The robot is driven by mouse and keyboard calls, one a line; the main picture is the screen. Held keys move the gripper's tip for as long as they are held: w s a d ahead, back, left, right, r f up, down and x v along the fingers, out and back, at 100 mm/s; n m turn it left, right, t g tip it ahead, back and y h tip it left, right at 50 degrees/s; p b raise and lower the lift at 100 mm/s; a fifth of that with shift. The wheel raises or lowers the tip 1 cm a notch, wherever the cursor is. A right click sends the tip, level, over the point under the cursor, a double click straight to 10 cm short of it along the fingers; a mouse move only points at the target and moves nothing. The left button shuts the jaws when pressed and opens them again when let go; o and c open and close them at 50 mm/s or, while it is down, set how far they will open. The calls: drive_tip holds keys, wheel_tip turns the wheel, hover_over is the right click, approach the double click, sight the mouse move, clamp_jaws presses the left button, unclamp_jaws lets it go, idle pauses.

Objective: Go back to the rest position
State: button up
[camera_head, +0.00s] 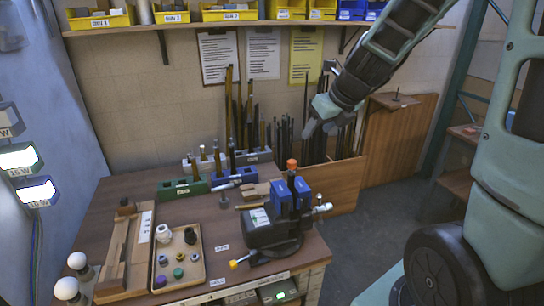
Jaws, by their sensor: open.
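My gripper (312,130) is at the end of my teal and black arm, which reaches in from the upper right. It is raised above the back right part of the workbench (190,275), in front of the upright rods. I see nothing held in it, and its fingers look small and apart. A black device with blue blocks (275,228) stands on the bench below and apart from it. A tan tray (205,262) holds small lamp parts, and a wooden jig (130,250) lies to its left.
Green (184,188) and blue-grey holders stand at the bench's back, with rods behind them. A shelf (200,25) with yellow and blue bins runs along the wall. White bulbs (67,289) stand at the front left. Wooden boards (395,140) stand at the right, beside open floor (370,240).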

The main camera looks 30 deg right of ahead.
drive_tip(key=shift+a, duration=0.1)
drive_tip(key=s+a+f+n+g+y+b, duration=0.1)
drive_tip(key=s+a+f+n, duration=0.15)
drive_tip(key=a+n, duration=0.45)
drive_tip(key=s+a+f+n+g+y+b, duration=0.1)
drive_tip(key=s+a+f+n+g+b, duration=0.15)
drive_tip(key=a+n, duration=0.55)
drive_tip(key=s+a+f+n+g+y, duration=0.1)
drive_tip(key=s+a+f+n, duration=0.15)
drive_tip(key=a+n, duration=0.45)
drive_tip(key=s+a+f+n+g+h+b, duration=0.1)
drive_tip(key=s+a+f+n, duration=0.1)
drive_tip(key=s+a+n, duration=0.2)
drive_tip(key=s+a+f+n+g+h+b, duration=0.1)
drive_tip(key=s+a+n, duration=0.3)
drive_tip(key=s+n, duration=0.7)
drive_tip(key=f+n+b, duration=0.1)
drive_tip(key=n, duration=0.5)
drive_tip(key=shift+f+n, duration=0.4)
drive_tip(key=shift+d, duration=0.15)
